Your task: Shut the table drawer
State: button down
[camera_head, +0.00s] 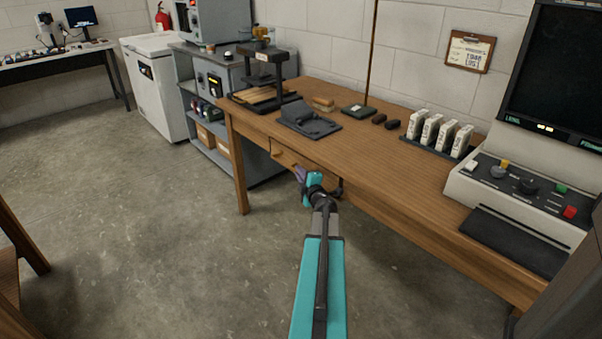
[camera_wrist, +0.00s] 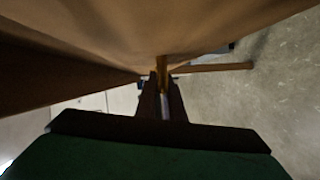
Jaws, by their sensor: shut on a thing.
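The wooden table (camera_head: 375,150) stands along the wall, with its drawer (camera_head: 284,157) in the front edge below the top. In the head view the drawer front looks close to the table's front; any small gap is hard to tell. My gripper (camera_head: 299,174) is at the drawer front, partly hiding it. In the wrist view my gripper (camera_wrist: 163,90) is shut on a narrow brass-coloured piece, which looks like the drawer handle (camera_wrist: 162,66). Brown wood fills the upper part of that view, close to the fingers.
On the table stand a dark press (camera_head: 266,75), a grey device (camera_head: 308,121), a rack of white cartridges (camera_head: 438,135) and a console (camera_head: 520,200). A table leg (camera_head: 239,165) is left of my gripper. The concrete floor (camera_head: 150,230) at the left is clear.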

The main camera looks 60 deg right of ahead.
jog(key=shift+s+d+r, duration=0.15)
jog(key=shift+d, duration=0.2)
jog(key=c, duration=1.9)
grip_release()
jog(key=shift+o, duration=0.2)
jog(key=shift+a, duration=0.15)
jog(key=shift+a, duration=0.1)
jog(key=f+p+v, duration=0.1)
jog(key=v, duration=1.2)
jog(key=shift+s+a+r, duration=0.2)
jog(key=shift+a+r, duration=0.05)
jog(key=shift+r, duration=0.15)
